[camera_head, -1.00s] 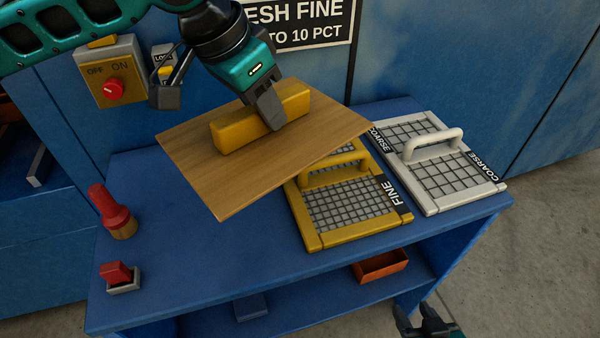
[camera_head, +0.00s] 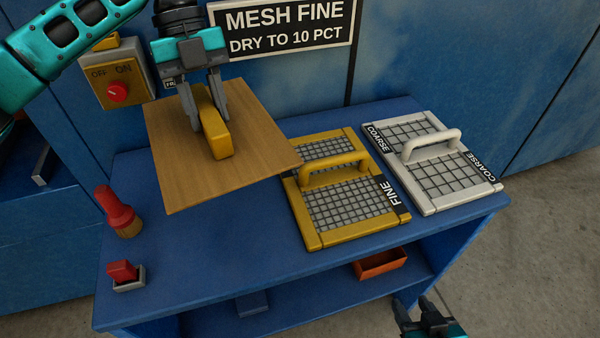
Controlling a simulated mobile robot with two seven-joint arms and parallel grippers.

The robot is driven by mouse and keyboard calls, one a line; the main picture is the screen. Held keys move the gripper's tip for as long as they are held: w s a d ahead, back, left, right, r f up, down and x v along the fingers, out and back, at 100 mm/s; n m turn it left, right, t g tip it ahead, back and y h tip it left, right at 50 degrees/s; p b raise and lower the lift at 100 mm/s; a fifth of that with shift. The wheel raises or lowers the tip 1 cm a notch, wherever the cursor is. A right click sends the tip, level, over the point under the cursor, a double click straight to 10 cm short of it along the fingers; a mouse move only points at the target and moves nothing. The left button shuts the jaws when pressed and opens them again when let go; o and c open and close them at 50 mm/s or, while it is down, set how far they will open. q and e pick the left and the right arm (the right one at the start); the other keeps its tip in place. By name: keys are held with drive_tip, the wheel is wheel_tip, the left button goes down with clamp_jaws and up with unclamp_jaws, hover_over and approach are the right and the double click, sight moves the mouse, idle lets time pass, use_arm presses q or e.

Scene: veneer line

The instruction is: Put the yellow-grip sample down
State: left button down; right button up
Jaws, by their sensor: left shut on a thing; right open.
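The yellow-grip sample is a thin wooden sheet (camera_head: 255,150) with a yellow bar grip (camera_head: 217,138) on top. My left gripper (camera_head: 209,120) is shut on the yellow grip, with one finger on each side of it. The sheet is over the left and back part of the blue bench (camera_head: 190,255). It looks held above the bench top, though the gap under it cannot be clearly seen. Its right corner reaches close to the yellow FINE mesh frame. My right gripper (camera_head: 430,312) is open and empty at the bottom edge, in front of the bench.
The yellow FINE mesh frame (camera_head: 330,238) and white COARSE mesh frame (camera_head: 470,196) lie on the bench's right side, handles up. An orange bin (camera_head: 380,265) is on the lower shelf. The front bench strip is clear.

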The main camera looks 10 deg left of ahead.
use_arm(q)
drive_tip(key=shift+a+f+m+y, duration=0.1)
drive_tip(key=shift+a+m+y, duration=0.3)
drive_tip(key=shift+m, duration=0.5)
drive_tip(key=shift+s+a+f, duration=0.1)
drive_tip(key=shift+a, duration=0.05)
drive_tip(key=b, duration=0.3)
hover_over(230, 215)
drive_tip(key=w, duration=0.2)
wheel_tip(230, 215, down, 14)
drive_tip(key=shift+s+a+f, duration=0.1)
drive_tip(key=shift+a+f, duration=0.1)
drive_tip(key=shift+f, duration=1.25)
drive_tip(key=shift+a+f, duration=0.2)
drive_tip(key=shift+f, duration=1.25)
drive_tip(key=c, duration=0.8)
unclamp_jaws()
drive_tip(key=shift+f, duration=0.1)
drive_tip(key=p+v, duration=0.1)
drive_tip(key=v, duration=1.1)
drive_tip(key=shift+a, duration=0.15)
